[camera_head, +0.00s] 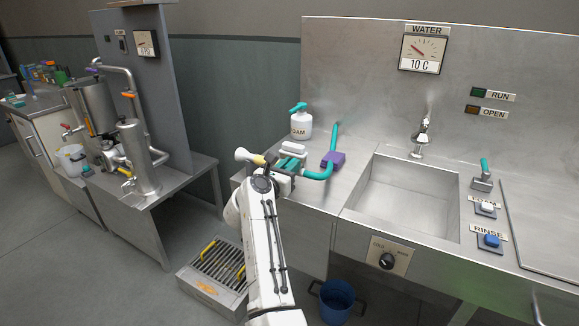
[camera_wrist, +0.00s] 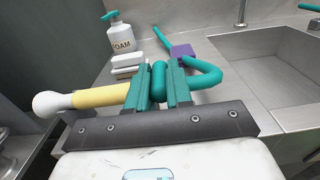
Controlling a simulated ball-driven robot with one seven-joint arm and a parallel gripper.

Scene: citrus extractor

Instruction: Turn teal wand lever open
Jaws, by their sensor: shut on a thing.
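The wand has a white flared nozzle (camera_wrist: 48,104), a yellow sleeve (camera_wrist: 100,97) and a teal tube (camera_wrist: 207,78) that bends back to a purple block (camera_wrist: 182,51). In the head view, the purple block (camera_head: 333,160) sits on the counter left of the sink. My gripper (camera_wrist: 160,88) is shut on a rounded teal part (camera_wrist: 159,76) of the wand. Whether this part is the lever or the tube's end I cannot tell. In the head view my gripper (camera_head: 286,168) is over the counter's left end, with the nozzle (camera_head: 243,155) pointing left.
A white FOAM bottle (camera_head: 301,122) with a teal pump stands behind my gripper, with white bars (camera_wrist: 127,66) in front of it. The sink (camera_head: 405,199) is empty. Another teal-handled lever (camera_head: 483,173) stands right of it. A blue bucket (camera_head: 336,298) is on the floor.

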